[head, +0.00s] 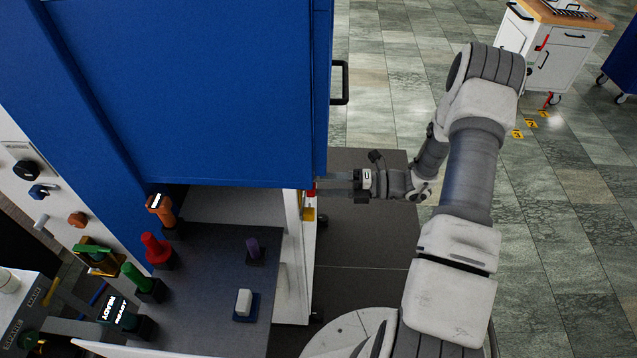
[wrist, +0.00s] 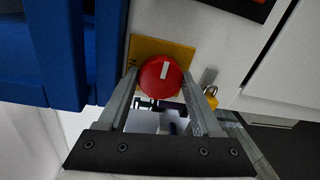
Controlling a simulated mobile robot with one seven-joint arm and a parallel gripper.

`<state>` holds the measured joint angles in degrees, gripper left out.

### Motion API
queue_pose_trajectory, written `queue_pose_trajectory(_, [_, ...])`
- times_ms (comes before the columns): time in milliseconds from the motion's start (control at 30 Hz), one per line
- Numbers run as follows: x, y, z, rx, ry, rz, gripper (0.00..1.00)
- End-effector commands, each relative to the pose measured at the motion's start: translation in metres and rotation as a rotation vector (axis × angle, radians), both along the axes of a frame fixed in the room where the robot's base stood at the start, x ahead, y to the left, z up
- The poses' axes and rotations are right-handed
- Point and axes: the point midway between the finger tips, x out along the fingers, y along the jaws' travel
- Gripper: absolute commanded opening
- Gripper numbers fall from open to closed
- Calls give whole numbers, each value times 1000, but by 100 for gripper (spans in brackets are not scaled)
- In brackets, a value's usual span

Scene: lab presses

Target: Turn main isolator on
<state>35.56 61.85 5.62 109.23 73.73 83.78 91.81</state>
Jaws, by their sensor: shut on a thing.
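The main isolator is a round red knob (wrist: 150,88) with a white bar mark, set on a yellow plate (wrist: 141,48) in the wrist view. The bar stands nearly upright in that picture, leaning slightly. My gripper (wrist: 160,77) has one finger on each side of the knob and is shut on it. In the head view my gripper (head: 328,184) reaches left to the side of the blue cabinet, where the red knob (head: 311,191) shows only as a small patch. Most of the plate's lettering is hidden or cut off.
A yellow padlock (wrist: 211,98) hangs just right of the knob in the wrist view. The blue cabinet (head: 200,90) has a dark handle (head: 344,82). A dark bench (head: 215,310) carries several coloured controls. Tiled floor right of my arm is open; a white cart (head: 560,45) stands far right.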

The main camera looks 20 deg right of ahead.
Motion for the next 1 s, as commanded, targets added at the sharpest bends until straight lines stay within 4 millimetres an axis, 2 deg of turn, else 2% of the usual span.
queue_pose_trajectory(333, [-1,-1,-2,-1,6,-2,11])
queue_pose_trajectory(367, [-1,-1,-2,-1,7,-1,72])
queue_pose_trajectory(500, [0,0,-1,0,5,-1,96])
queue_pose_trajectory(833, [0,0,-1,-2,-5,-1,96])
queue_pose_trajectory(1000, [0,0,-3,-26,-76,-1,96])
